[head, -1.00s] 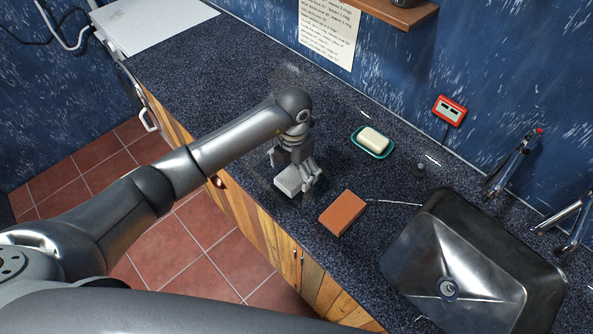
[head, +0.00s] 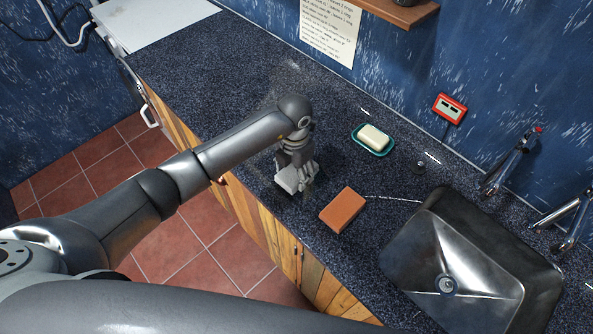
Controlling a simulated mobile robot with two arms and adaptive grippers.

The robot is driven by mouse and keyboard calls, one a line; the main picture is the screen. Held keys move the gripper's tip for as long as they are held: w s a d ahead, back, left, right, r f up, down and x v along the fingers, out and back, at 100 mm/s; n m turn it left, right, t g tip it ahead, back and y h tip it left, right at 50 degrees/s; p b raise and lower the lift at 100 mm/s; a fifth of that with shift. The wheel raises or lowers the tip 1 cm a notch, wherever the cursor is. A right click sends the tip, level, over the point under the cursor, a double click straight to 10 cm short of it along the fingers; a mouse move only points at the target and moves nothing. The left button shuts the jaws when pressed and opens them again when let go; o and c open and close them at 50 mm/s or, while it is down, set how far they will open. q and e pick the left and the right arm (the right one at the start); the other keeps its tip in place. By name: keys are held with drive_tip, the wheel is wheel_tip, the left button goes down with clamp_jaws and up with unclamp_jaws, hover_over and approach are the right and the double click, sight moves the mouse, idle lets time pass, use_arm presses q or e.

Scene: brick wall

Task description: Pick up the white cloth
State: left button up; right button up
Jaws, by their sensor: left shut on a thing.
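The white cloth (head: 288,182) is a small, pale folded block at the front part of the dark speckled counter. My left gripper (head: 301,176) reaches down onto it from above and is shut on it. The fingers hide part of the cloth. I cannot tell whether the cloth still touches the counter. My right gripper does not show.
An orange-brown sponge-like block (head: 343,210) lies just right of the cloth. Behind it is a teal dish (head: 361,143) with a cream soap bar (head: 374,137). A dark sink (head: 408,250) with taps is at the right. The counter (head: 215,90) is clear to the back left.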

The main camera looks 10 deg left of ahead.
use_arm(q)
drive_tip(key=shift+r, duration=0.15)
drive_tip(key=shift+r+b, duration=0.25)
drive_tip(key=shift+b, duration=0.15)
wheel_tip(320, 180, up, 2)
drive_tip(key=shift+w+b, duration=0.1)
drive_tip(key=shift+b, duration=0.75)
drive_tip(key=s+d+r+b, duration=0.1)
drive_tip(key=s+d+r, duration=0.1)
drive_tip(key=s+r, duration=0.3)
drive_tip(key=s+d+r+b, duration=0.2)
drive_tip(key=s+r, duration=0.3)
drive_tip(key=s, duration=0.3)
drive_tip(key=shift+s+d, duration=0.25)
drive_tip(key=shift+r, duration=0.1)
